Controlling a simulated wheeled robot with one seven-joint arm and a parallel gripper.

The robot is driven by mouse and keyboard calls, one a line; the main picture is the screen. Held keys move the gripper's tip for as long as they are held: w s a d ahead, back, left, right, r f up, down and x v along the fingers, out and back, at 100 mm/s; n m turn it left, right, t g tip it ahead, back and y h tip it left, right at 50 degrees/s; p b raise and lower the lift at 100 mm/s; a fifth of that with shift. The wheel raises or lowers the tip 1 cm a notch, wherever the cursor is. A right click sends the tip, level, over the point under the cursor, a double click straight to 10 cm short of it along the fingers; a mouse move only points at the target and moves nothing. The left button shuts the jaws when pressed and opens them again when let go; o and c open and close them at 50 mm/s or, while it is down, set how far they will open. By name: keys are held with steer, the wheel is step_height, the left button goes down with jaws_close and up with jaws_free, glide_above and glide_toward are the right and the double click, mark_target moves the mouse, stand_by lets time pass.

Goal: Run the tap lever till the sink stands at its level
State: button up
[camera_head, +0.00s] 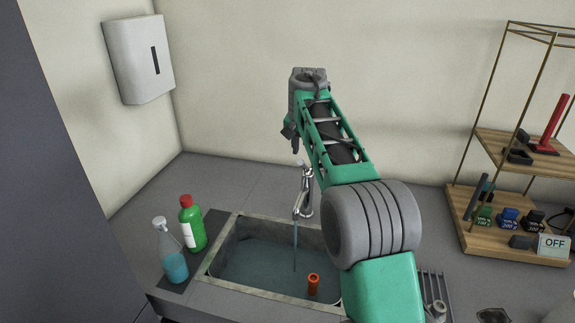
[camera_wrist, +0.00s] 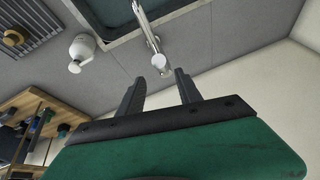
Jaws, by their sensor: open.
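The sink (camera_head: 222,262) is set into the grey counter and holds blue-grey water (camera_head: 260,262) below its rim. A chrome tap (camera_head: 306,195) stands behind it, and a thin stream (camera_head: 295,245) falls from its spout into the water. My gripper (camera_head: 295,143) is above the tap. In the wrist view, my gripper (camera_wrist: 160,85) is open and empty, with the tap's lever end (camera_wrist: 160,63) just beyond and between its fingertips. I cannot tell whether they touch. My arm hides the sink's right side.
A green bottle with a red cap (camera_head: 192,225) and a clear bottle of blue liquid (camera_head: 172,255) stand left of the sink. A wooden rack (camera_head: 515,235) with an "OFF" sign (camera_head: 554,246) is at right. A dispenser (camera_head: 138,60) hangs on the wall.

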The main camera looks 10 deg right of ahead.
mark_target(304, 166)
steer(key=shift+w+a+f, duration=0.1)
steer(key=shift+a+f, duration=0.15)
steer(key=p+x, duration=0.1)
steer(key=x, duration=0.6)
steer(key=shift+w, duration=0.1)
steer(key=shift+c, duration=0.3)
jaws_close()
steer(key=shift+a, duration=0.1)
stand_by(0.6)
